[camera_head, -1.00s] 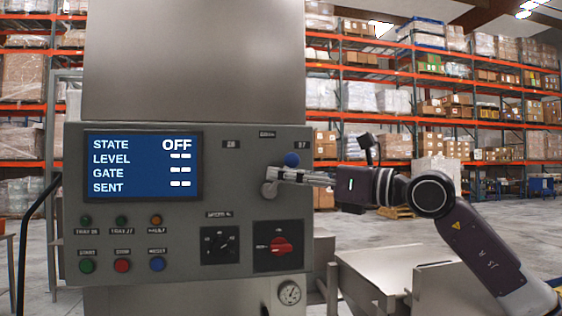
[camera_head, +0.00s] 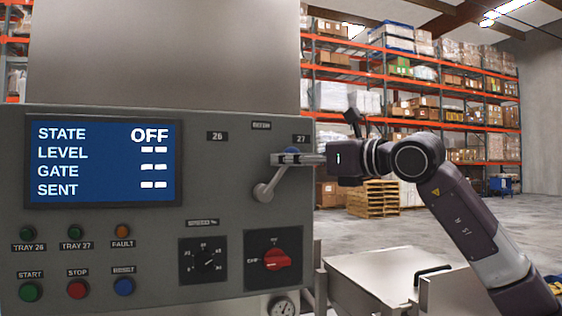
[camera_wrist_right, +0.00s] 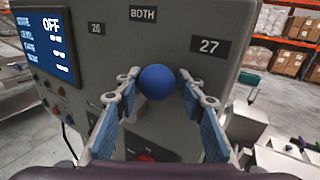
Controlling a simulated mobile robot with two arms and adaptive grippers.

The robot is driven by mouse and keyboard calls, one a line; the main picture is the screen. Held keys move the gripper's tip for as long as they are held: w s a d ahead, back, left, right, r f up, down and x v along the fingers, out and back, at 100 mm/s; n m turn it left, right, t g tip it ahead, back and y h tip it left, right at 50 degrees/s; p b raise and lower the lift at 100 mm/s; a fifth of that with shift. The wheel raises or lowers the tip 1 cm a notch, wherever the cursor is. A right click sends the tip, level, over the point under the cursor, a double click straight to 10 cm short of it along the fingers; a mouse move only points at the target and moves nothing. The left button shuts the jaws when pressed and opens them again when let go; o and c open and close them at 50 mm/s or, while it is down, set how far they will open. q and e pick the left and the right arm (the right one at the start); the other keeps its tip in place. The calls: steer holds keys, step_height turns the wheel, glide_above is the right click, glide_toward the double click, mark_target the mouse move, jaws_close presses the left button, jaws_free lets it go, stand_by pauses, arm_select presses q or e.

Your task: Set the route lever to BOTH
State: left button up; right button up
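The route lever (camera_head: 268,188) is a metal arm on the right of the grey panel, with a blue ball knob. It leans up and right from its hub, towards the 27 label (camera_head: 301,139). The BOTH label (camera_head: 261,126) is above, and the 26 label (camera_head: 217,136) is to the left. My right gripper (camera_head: 285,158) is at the knob and mostly hides it in the head view. In the right wrist view the blue knob (camera_wrist_right: 157,82) sits between the two fingertips, which look open with thin gaps beside it. My left gripper is out of view.
The panel has a blue screen (camera_head: 102,162) reading STATE OFF, a black dial (camera_head: 204,262), a red rotary switch (camera_head: 277,260) and several buttons. A metal tray (camera_head: 375,268) stands at the lower right under my right arm. Shelving and open floor are behind.

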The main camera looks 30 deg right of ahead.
steer(key=shift+s+r, duration=0.1)
steer(key=shift+s, duration=0.1)
steer(key=shift+s+a, duration=0.1)
steer(key=shift+c, duration=0.2)
steer(key=c, duration=0.7)
jaws_close()
steer(key=shift+a, duration=0.1)
steer(key=shift+a+r+n+p, duration=0.3)
steer(key=shift+r+n+p, duration=0.1)
steer(key=shift+p, duration=0.6)
steer(key=a+n+p, duration=0.1)
steer(key=n+g+p, duration=0.1)
steer(key=p, duration=0.1)
steer(key=a+r+p, duration=0.1)
steer(key=p, duration=0.1)
steer(key=shift+w+a+r+n+g+h, duration=0.1)
steer(key=shift+w+a+n+g+h, duration=0.2)
steer(key=shift+w+n+g+h, duration=0.1)
steer(key=shift+w+a+n+g+h+p, duration=0.15)
steer(key=shift+a+n+g+h+p, duration=0.15)
steer(key=shift+a+n+p, duration=0.65)
arm_select(q)
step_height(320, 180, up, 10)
steer(key=p, duration=0.1)
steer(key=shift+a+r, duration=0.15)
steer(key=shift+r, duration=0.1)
arm_select(e)
steer(key=shift+w, duration=0.1)
steer(key=shift+f, duration=0.2)
